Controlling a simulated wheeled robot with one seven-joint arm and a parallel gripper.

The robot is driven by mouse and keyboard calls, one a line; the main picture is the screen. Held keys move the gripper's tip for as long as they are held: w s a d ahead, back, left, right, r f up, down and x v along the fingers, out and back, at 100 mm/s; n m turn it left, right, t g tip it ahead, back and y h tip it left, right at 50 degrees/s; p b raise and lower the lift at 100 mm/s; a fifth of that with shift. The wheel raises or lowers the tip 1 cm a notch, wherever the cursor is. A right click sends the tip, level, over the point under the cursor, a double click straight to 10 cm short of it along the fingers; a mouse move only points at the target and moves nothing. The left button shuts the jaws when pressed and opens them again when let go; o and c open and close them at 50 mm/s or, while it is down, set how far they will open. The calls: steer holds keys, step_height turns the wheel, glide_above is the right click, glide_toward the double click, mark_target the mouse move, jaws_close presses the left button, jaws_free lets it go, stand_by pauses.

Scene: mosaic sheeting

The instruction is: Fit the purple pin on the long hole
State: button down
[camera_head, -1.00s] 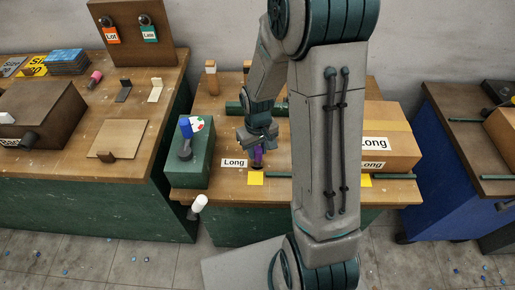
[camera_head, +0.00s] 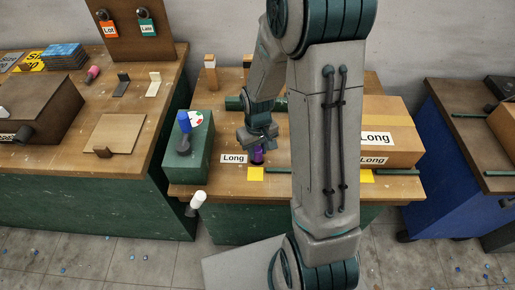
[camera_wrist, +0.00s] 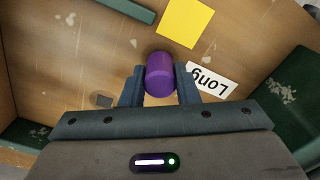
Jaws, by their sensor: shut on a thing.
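The purple pin (camera_head: 257,156) is held between the fingers of my gripper (camera_head: 258,149), low over the middle workbench, just right of a white "Long" label (camera_head: 234,158). In the wrist view the pin (camera_wrist: 159,75) sits between both fingertips of my gripper (camera_wrist: 160,92), with the label (camera_wrist: 207,79) close at its right. The long hole is not clearly visible; the pin and fingers cover the spot beside the label. I cannot tell whether the pin's lower end is above the surface or in a hole. A small dark square (camera_wrist: 104,100) shows left of the fingers.
A yellow square (camera_head: 255,174) lies in front of the pin. A green box (camera_head: 188,160) with a blue-topped item stands to the left. A cardboard box (camera_head: 392,130) marked "Long" stands on the right.

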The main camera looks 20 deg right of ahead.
steer(key=shift+f, duration=0.4)
steer(key=c, duration=1)
jaws_free()
steer(key=shift+r, duration=0.1)
steer(key=shift+c, duration=0.2)
step_height(320, 180, up, 14)
steer(key=shift+p, duration=0.3)
